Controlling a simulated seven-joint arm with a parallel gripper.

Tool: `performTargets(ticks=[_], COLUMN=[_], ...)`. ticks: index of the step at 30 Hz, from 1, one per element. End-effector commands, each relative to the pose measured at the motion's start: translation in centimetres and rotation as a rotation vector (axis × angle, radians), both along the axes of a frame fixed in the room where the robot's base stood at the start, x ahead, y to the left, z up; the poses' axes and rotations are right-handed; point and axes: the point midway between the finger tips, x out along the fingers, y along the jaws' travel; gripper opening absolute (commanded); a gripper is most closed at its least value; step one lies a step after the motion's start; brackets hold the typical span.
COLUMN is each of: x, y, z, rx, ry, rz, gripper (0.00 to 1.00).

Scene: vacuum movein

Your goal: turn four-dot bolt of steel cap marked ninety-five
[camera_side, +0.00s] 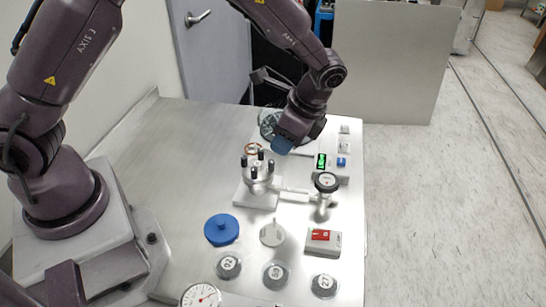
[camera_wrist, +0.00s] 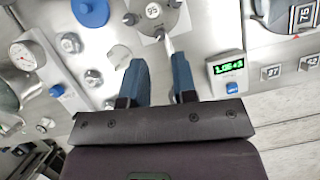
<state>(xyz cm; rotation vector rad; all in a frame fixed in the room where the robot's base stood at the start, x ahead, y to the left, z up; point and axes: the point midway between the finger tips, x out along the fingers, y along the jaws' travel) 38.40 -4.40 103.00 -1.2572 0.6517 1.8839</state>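The steel cap (camera_wrist: 153,10) marked 95 shows at the top edge of the wrist view, partly cut off, with dark-topped bolts (camera_wrist: 129,19) around it. In the side view the capped flange (camera_side: 258,184) stands on a light square base, its several bolts (camera_side: 271,166) sticking up. Dot marks on the bolts are too small to read. My gripper (camera_side: 282,146) is above and behind the cap, to its right. In the wrist view its two blue fingers (camera_wrist: 160,70) are apart with nothing between them.
A controller with a green display (camera_side: 321,161) and blue button stands right of the cap. A black-topped valve (camera_side: 326,182) stands on the pipe from the flange. A blue lid (camera_side: 222,230), red-switch box (camera_side: 321,241) and numbered discs (camera_side: 277,274) lie nearer the front.

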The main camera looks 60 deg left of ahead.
Motion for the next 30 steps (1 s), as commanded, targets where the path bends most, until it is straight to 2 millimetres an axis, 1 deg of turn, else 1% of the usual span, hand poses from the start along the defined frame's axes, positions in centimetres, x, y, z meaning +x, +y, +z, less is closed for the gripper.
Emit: performTargets(ticks=[1,3,9,15,22,23,24,26,30], x=[-0.3,-0.7,-1.3,-1.4,-1.5,-1.5,-1.4,-1.4,-1.4], y=[0.4,0.9,1.7,2.1,2.1,2.1,2.1,2.1,2.1], z=[-1.1,-2.4,-5.1,-6.1,-6.1,-6.1,-6.1,-6.1,-6.1], rx=[0.003,0.001,0.0,-0.001,-0.001,-0.001,-0.001,-0.001,-0.001], ry=[0.005,0.005,0.003,-0.001,-0.001,-0.001,-0.001,-0.001,-0.001], rz=[0.002,0.002,0.003,0.003,0.003,0.003,0.003,0.003,0.006], gripper=[0.26,0.26,0.26,0.26,0.26,0.24,0.14,0.01,0.0])
